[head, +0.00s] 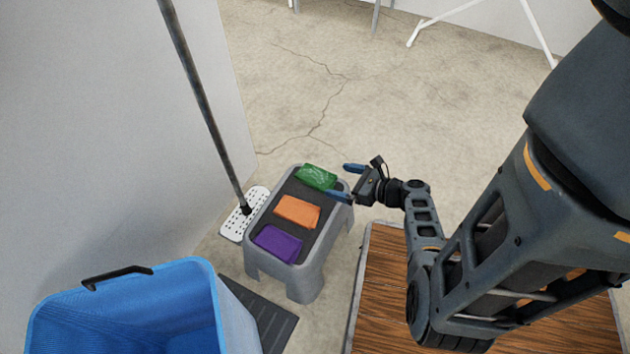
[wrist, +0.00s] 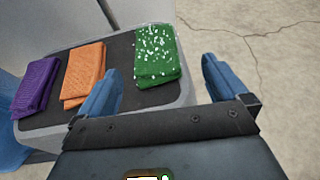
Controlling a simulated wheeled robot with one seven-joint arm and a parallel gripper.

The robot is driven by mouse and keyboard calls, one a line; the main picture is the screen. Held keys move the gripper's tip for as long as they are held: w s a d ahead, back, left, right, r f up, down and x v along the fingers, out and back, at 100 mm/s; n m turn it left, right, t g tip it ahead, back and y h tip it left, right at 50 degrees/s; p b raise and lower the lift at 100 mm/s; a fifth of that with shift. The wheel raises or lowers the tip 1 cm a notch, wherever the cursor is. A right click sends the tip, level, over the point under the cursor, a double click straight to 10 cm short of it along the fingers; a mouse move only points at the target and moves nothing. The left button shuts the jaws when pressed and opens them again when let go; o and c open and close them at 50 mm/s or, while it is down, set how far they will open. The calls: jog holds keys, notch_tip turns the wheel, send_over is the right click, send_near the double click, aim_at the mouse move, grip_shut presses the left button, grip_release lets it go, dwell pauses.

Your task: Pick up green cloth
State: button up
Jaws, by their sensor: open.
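The green cloth (head: 317,177) lies folded at the far end of a grey step stool (head: 331,226) with a dark top. In the wrist view the green cloth (wrist: 157,55) has white specks and lies just ahead of my gripper (wrist: 160,82), roughly between the two blue fingers. My gripper (head: 345,182) is open and empty, at the right edge of the stool beside the green cloth. I cannot tell from these views how far its fingertips are above the stool top. An orange cloth (head: 297,211) and a purple cloth (head: 278,243) lie nearer on the same stool.
A blue bin (head: 200,290) stands at the lower left. A mop with a white perforated head (head: 232,228) leans against the wall left of the stool. A wooden-topped surface (head: 385,290) is at the lower right. The concrete floor (head: 310,90) beyond the stool is clear.

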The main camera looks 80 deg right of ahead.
aim_at(327, 180)
jog(key=b+x, duration=0.1)
jog(key=x, duration=0.1)
jog(key=b+x, duration=0.1)
jog(key=x, duration=0.1)
jog(key=b+x, duration=0.1)
jog(key=x, duration=0.2)
jog(key=shift+w+a, duration=0.2)
jog(key=shift+a, duration=0.15)
jog(key=shift+s+f, duration=0.15)
jog(key=shift+f, duration=0.05)
jog(key=c, duration=1.1)
jog(key=shift+o, duration=0.2)
jog(key=shift+r, duration=0.1)
